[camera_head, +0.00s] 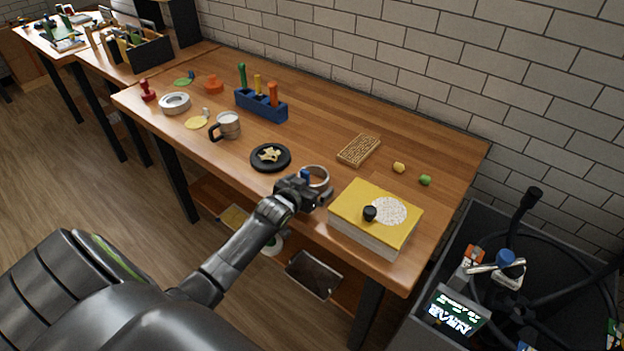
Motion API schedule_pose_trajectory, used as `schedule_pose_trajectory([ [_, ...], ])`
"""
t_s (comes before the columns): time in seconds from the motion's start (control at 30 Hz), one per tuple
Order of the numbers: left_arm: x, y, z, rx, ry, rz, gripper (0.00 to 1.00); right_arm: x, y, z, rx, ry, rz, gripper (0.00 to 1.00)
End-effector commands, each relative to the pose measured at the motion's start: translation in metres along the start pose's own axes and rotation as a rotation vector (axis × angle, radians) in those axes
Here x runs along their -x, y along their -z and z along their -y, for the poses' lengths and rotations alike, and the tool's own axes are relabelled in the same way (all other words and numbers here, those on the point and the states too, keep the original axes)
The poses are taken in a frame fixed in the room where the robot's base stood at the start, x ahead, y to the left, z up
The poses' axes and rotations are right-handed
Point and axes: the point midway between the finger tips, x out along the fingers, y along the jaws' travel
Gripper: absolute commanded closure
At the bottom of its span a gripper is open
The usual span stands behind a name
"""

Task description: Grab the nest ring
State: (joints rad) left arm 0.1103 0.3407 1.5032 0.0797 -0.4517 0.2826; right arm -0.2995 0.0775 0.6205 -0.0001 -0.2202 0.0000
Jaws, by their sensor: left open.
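A pale, thin ring (322,169) shows on the wooden table near its front edge, just beyond my left gripper (312,189). The gripper partly hides the ring's near side. My left gripper is open and at the ring, its tips overlapping it in the picture; I cannot tell whether they touch. A small blue part (306,175) shows beside the gripper. A thicker white-grey ring (166,109) lies at the table's left end. I cannot tell for certain which one is called the nest ring. My right gripper is not in view.
A yellow book (349,203) with a dark knob lies right of the gripper. A black round dish (258,164) lies to its left. A mug (231,121), a blue block holder (262,109) and a tan patterned block (358,150) stand farther off. A brick wall backs the table.

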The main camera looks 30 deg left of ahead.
Motion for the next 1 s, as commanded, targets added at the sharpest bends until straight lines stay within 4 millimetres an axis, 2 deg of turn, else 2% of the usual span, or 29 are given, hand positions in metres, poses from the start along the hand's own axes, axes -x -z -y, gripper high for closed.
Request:
schedule_pose_trajectory([
  [0.07,0.000,0.000,0.000,0.000,0.000,0.000,0.00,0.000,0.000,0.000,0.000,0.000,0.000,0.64],
  [0.47,0.000,0.000,0.000,0.000,0.000,0.000,0.51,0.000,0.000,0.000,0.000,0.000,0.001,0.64],
  [0.77,0.001,0.004,0.000,-0.001,0.000,-0.003,0.53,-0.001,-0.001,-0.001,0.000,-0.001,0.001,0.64],
  [0.87,0.005,0.014,0.000,-0.001,-0.001,-0.006,0.53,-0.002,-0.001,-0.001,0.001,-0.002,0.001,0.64],
  [1.0,0.014,0.035,0.000,-0.004,0.000,-0.008,0.53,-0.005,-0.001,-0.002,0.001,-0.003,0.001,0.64],
])
